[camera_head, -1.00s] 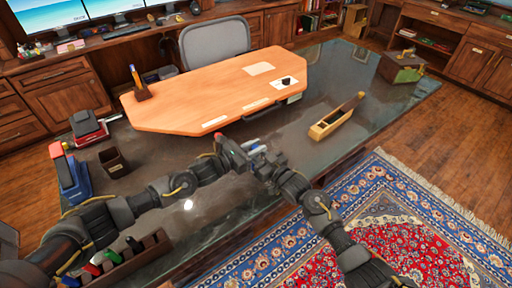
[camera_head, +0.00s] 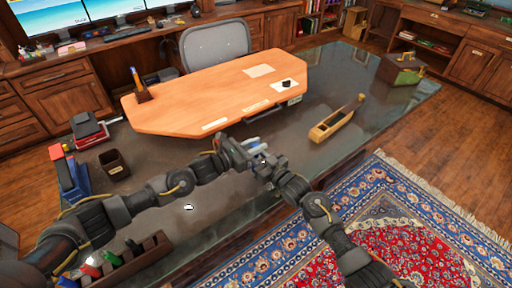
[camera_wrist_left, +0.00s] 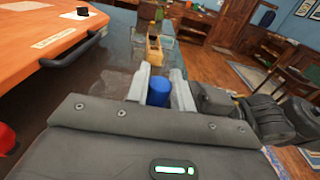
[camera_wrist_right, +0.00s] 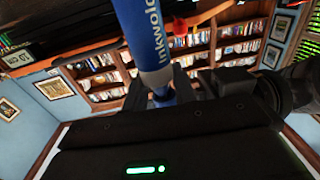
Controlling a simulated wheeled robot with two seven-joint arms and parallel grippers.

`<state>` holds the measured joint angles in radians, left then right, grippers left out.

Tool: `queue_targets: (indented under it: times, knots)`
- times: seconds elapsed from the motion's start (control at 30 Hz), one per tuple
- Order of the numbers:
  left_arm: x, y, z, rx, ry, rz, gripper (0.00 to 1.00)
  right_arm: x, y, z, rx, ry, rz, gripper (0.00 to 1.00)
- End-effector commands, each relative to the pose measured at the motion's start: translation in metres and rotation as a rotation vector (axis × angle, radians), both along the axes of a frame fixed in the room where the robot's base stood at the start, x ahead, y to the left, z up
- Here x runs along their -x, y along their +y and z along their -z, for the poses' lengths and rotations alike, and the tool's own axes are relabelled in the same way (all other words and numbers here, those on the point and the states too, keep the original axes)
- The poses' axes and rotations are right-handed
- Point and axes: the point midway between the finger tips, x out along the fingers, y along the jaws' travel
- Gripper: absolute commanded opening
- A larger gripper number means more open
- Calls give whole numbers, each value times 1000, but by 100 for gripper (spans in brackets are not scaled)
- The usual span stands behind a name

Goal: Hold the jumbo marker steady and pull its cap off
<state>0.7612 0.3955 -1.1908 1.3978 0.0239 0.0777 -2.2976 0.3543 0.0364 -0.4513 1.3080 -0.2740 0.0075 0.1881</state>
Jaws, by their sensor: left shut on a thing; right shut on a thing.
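The jumbo marker (camera_wrist_right: 147,38) is blue with white lettering in the right wrist view. A grey collar (camera_wrist_right: 157,78) and a narrower blue part follow it, down at my right fingers. My right gripper (camera_wrist_right: 168,100) is shut on that lower part. In the head view the marker (camera_head: 254,144) is small and partly covered by both grippers, which meet above the desk. My left gripper (camera_head: 246,149) is shut on the marker; its blue end (camera_wrist_left: 159,92) shows between the fingers in the left wrist view. I cannot tell whether the cap and body are apart.
A wooden tray of markers (camera_head: 125,263) lies at the near left. Bare desk (camera_head: 225,210) lies below the grippers.

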Motion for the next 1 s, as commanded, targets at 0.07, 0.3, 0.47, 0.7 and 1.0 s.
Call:
queue_targets:
  times: [0.07, 0.3, 0.47, 0.7, 1.0]
  knots:
    - [0, 0, -2, 0, 0, 0, 0, 0, 0, 1, 1, 1, 0, 0]
    - [0, 0, -3, -1, 1, 0, 0, 0, 0, 1, 1, 1, 0, 0]
    - [0, 0, -7, 0, 0, -1, 0, 0, 0, 1, 1, 1, 0, 0]
    - [0, 0, -36, 0, -1, 0, 0, 0, 0, 1, 1, 1, 0, 0]
    - [0, 0, -42, 0, 1, 0, 0, 0, 0, 1, 1, 1, 0, 0]
